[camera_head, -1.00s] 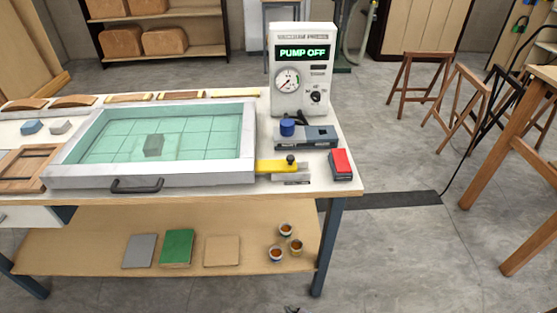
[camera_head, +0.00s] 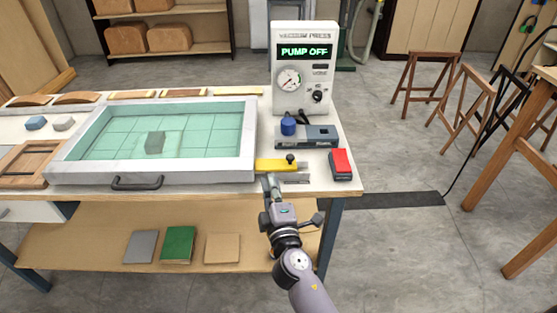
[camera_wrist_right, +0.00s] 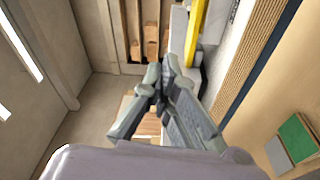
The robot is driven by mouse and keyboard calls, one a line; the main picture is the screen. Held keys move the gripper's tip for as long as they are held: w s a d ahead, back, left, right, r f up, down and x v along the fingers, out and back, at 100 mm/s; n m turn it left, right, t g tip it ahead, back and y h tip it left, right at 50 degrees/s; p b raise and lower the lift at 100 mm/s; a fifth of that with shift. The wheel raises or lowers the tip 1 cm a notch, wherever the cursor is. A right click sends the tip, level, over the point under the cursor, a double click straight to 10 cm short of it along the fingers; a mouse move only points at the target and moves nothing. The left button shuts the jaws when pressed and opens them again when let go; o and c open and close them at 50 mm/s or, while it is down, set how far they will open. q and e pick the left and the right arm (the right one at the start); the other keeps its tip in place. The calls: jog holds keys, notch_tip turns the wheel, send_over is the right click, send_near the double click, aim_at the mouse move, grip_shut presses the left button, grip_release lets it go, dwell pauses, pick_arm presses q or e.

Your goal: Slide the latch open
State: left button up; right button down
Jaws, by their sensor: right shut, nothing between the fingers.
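The latch is a yellow bar (camera_head: 272,165) with a black knob (camera_head: 290,158), at the right front corner of the white-framed press (camera_head: 150,177). Its left end meets the frame's right side. A grey bracket (camera_head: 297,179) sits below the bar. My right gripper (camera_head: 270,182) is just in front of the latch, at the bench's front edge, shut and empty. Whether it touches the latch I cannot tell. In the right wrist view the shut fingers (camera_wrist_right: 166,62) show close beside the yellow bar (camera_wrist_right: 197,30). My left gripper is not in view.
The vacuum press box (camera_head: 304,65) reads "PUMP OFF". A dark handle (camera_head: 137,183) is on the press front.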

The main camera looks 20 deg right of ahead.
aim_at(278, 169)
jog(key=w, duration=0.6)
jog(key=w+d+p, duration=0.1)
jog(key=w, duration=0.3)
jog(key=shift+w+r, duration=0.1)
jog(key=shift+r, duration=0.25)
jog(key=d, duration=0.1)
jog(key=s+d, duration=0.1)
jog(key=d+p, duration=0.1)
jog(key=shift+s+f, duration=0.35)
jog(key=shift+s+d, duration=0.15)
jog(key=shift+d, duration=0.1)
jog(key=shift+f, duration=0.15)
